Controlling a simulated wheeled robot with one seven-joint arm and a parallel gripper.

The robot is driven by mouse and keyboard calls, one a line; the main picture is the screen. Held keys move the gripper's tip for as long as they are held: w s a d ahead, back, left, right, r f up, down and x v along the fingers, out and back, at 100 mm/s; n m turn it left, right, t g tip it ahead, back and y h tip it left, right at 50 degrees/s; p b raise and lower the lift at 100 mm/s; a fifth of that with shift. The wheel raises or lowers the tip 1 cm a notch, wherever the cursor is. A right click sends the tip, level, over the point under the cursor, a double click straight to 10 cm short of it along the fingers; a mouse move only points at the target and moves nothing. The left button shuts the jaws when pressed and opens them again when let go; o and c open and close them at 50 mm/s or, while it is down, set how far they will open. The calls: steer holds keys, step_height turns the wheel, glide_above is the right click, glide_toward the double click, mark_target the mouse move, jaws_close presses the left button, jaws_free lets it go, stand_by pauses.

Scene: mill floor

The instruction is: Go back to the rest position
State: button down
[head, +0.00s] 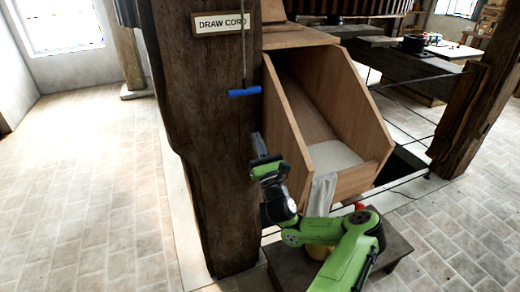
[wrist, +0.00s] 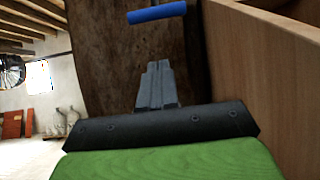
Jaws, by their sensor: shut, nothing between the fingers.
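My gripper (head: 257,146) is shut and empty at the end of my green arm. It points up in front of the dark wooden post (head: 210,140), to the left of the wooden chute. The wrist view shows its closed fingers (wrist: 156,85) from behind. The blue handle (head: 244,92) of the draw cord hangs above the fingertips, apart from them. In the wrist view the blue handle (wrist: 157,13) is at the top, with a gap below it.
The open wooden chute (head: 355,182) stands close to the right of my gripper, with pale meal and a cloth at its mouth. A low wooden stool (head: 395,243) is below. A "DRAW CORD" sign (head: 221,23) is on the post. The tiled floor (head: 90,190) at left is clear.

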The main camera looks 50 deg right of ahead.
steer(key=shift+v, duration=0.9)
steer(key=shift+r, duration=0.1)
